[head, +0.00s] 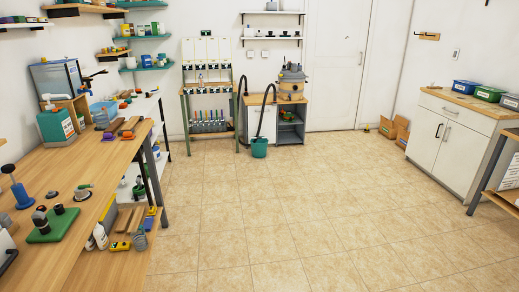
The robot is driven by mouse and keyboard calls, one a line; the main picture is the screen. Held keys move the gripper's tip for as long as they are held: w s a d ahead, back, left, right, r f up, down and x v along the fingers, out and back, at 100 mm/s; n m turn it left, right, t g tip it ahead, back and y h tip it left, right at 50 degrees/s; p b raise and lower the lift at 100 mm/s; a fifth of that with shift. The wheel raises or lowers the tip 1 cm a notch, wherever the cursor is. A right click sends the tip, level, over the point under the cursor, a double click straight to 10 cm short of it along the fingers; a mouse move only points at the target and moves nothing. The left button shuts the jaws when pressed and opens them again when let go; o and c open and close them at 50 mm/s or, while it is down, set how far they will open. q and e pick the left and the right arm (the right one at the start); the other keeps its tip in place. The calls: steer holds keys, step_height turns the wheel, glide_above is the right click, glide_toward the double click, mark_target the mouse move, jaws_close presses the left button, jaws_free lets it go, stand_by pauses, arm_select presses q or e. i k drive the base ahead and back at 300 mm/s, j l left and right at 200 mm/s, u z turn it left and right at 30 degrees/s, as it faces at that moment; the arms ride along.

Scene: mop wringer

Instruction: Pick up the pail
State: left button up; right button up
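A teal pail (259,147) stands upright on the tiled floor at the back of the room, in the head view near the middle. It stands in front of a low wooden-topped cabinet. A dark hose (266,108) comes down in front of the cabinet to the pail's top; I cannot tell whether it goes inside. The pail's contents are hidden. Neither of my grippers shows in this view.
A long wooden workbench (100,158) with tools runs along the left. A rack (208,95) and a vacuum-like machine (292,82) stand at the back. A white cabinet (455,135) is at right, with cardboard boxes (394,128) beside it. The middle floor (290,215) is clear.

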mark_target(258, 148)
steer(key=i, duration=5.4)
steer(key=i+l, duration=0.1)
steer(key=i, duration=1.15)
steer(key=i+l+u, duration=0.1)
steer(key=i, duration=0.55)
steer(key=i+l, duration=0.2)
steer(key=i, duration=0.4)
